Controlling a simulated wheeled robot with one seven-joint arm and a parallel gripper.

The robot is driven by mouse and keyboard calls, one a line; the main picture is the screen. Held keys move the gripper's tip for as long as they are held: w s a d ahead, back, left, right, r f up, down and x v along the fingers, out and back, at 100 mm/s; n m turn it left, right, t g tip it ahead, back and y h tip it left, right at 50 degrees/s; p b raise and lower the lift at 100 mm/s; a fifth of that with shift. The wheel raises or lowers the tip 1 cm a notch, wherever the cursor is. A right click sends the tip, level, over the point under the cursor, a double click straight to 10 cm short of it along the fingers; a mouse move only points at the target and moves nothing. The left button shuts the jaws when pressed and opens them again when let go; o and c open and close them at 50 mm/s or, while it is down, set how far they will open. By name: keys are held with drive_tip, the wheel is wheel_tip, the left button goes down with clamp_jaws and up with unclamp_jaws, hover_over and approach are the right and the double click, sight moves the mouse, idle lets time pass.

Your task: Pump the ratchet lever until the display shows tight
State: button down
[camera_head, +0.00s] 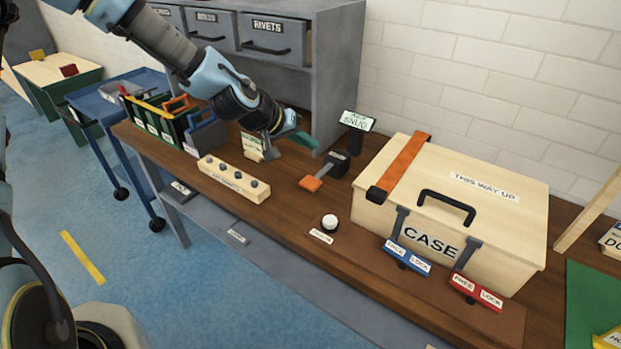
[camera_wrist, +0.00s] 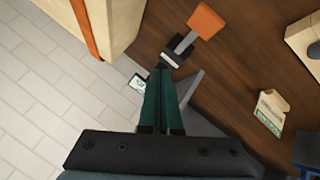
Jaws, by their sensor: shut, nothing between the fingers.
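The ratchet (camera_head: 337,163) is a small dark block on the wooden bench, with a lever ending in an orange pad (camera_head: 310,183) that points to the front left. In the wrist view the orange pad (camera_wrist: 206,20) lies beyond my fingertips. The display (camera_head: 358,122) stands behind the ratchet and reads "SNUG"; in the wrist view only part of its sign (camera_wrist: 137,84) shows. An orange strap (camera_head: 405,160) runs over the wooden case. My gripper (camera_head: 304,141) is shut and empty, with green fingers, behind and left of the ratchet; its fingertips (camera_wrist: 161,72) appear near the ratchet block in the wrist view.
The wooden case (camera_head: 510,220) stands right of the ratchet, with blue and red lock tags in front. A white button (camera_head: 330,222) and a pegged wooden block (camera_head: 234,179) are on the bench. A grey drawer cabinet (camera_head: 335,50) stands behind my arm. Bench between block and button is clear.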

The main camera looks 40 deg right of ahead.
sight(307, 184)
drive_tip(key=shift+f, duration=0.1)
wheel_tip(307, 184, down, 9)
drive_tip(key=b, duration=0.6)
drive_tip(key=shift+a, duration=0.1)
idle(2.0)
drive_tip(key=shift+f+b, duration=0.25)
drive_tip(key=shift+b, duration=0.2)
drive_tip(key=shift+f+b, duration=1.3)
drive_tip(key=shift+f, duration=0.45)
idle(2.2)
